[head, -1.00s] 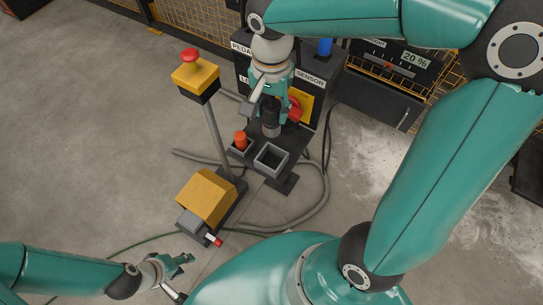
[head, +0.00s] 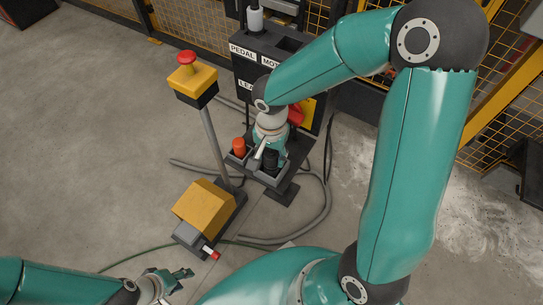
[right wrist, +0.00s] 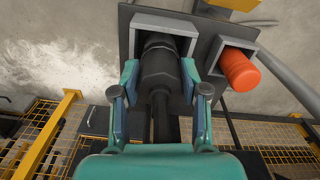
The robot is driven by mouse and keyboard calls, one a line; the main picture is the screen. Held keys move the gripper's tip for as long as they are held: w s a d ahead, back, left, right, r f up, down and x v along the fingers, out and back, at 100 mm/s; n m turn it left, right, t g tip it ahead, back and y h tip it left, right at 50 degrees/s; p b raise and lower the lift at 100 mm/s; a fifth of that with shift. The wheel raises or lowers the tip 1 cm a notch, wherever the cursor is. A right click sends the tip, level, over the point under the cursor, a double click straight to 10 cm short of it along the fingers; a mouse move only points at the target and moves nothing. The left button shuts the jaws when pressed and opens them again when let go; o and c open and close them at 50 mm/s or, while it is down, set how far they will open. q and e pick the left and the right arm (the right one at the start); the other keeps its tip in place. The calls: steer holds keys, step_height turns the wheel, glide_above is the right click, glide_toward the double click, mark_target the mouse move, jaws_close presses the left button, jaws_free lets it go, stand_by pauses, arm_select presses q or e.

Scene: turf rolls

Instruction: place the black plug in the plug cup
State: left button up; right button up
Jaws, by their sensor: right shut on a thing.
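My right gripper (right wrist: 160,85) is shut on the black plug (right wrist: 158,66), one finger on each side of its body. The plug's far end is inside the outline of the grey square plug cup (right wrist: 178,22) in the right wrist view; how deep it sits I cannot tell. In the head view, the black plug (head: 271,160) shows beside my right gripper (head: 266,150), low at the cup, which is mostly hidden. My left gripper (head: 178,275) is low at the bottom left, away from the plug; its jaws are too small to read.
An orange plug (head: 239,146) stands in a neighbouring grey cup, left of the black plug. A yellow post box with a red button (head: 188,70) and a yellow pedal (head: 203,205) stand to the left. A grey hose loops around the stand. Open floor lies left.

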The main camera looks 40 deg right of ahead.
steer(key=shift+f, duration=0.25)
steer(key=shift+f, duration=0.2)
steer(key=o, duration=1.2)
steer(key=shift+r, duration=0.1)
steer(key=shift+r, duration=0.3)
step_height(320, 180, up, 12)
steer(key=p, duration=0.3)
steer(key=shift+f, duration=0.15)
